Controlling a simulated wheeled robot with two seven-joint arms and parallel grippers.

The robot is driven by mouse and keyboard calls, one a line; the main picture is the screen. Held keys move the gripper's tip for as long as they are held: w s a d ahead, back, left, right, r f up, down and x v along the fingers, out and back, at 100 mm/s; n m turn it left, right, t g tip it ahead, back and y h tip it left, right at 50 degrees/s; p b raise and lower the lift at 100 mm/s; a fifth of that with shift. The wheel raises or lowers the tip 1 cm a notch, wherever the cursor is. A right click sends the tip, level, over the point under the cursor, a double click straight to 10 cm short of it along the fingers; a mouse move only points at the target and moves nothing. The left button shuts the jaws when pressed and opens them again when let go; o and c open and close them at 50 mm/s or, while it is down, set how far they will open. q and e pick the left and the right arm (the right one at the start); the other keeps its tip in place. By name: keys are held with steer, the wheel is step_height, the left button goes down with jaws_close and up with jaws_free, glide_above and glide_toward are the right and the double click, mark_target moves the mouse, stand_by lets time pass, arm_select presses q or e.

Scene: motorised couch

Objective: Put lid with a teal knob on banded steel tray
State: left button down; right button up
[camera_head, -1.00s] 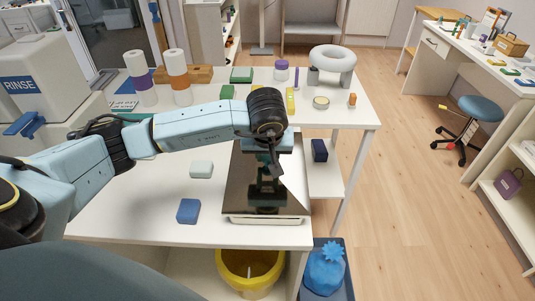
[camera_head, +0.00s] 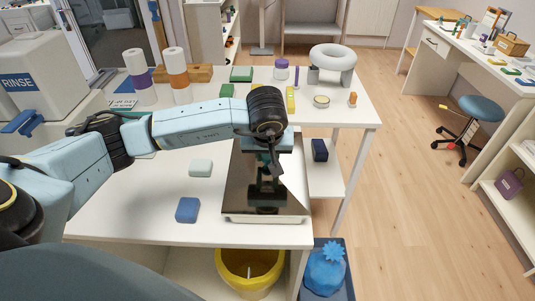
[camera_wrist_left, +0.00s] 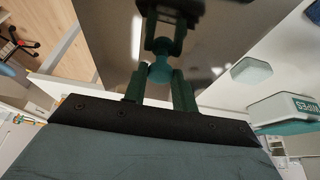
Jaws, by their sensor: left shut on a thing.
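The lid is a flat, dark, mirror-like plate (camera_head: 242,192) on the near right of the white table. Its teal knob (camera_wrist_left: 159,73) shows between my left fingers in the left wrist view. My left gripper (camera_head: 270,163) is shut on the knob, with its reflection in the plate. The tray (camera_head: 265,219) shows as a pale rim under the lid's near edge; the lid hides the rest, including any bands. The lid lies over the tray, roughly lined up with it. I cannot tell whether they touch. My right gripper is not in view.
A pale block (camera_head: 201,168) and a blue block (camera_head: 188,210) lie left of the tray. A yellow bucket (camera_head: 249,268) stands below the front edge. Rolls and green blocks stand farther back.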

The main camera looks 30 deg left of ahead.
arm_select(q)
steer(key=shift+f+b, duration=0.1)
steer(key=shift+b, duration=0.2)
stand_by(0.4)
steer(key=c, duration=1)
jaws_free()
steer(key=shift+c, duration=0.2)
steer(key=v, duration=1.3)
steer(key=shift+p, duration=0.4)
steer(key=shift+s, duration=0.1)
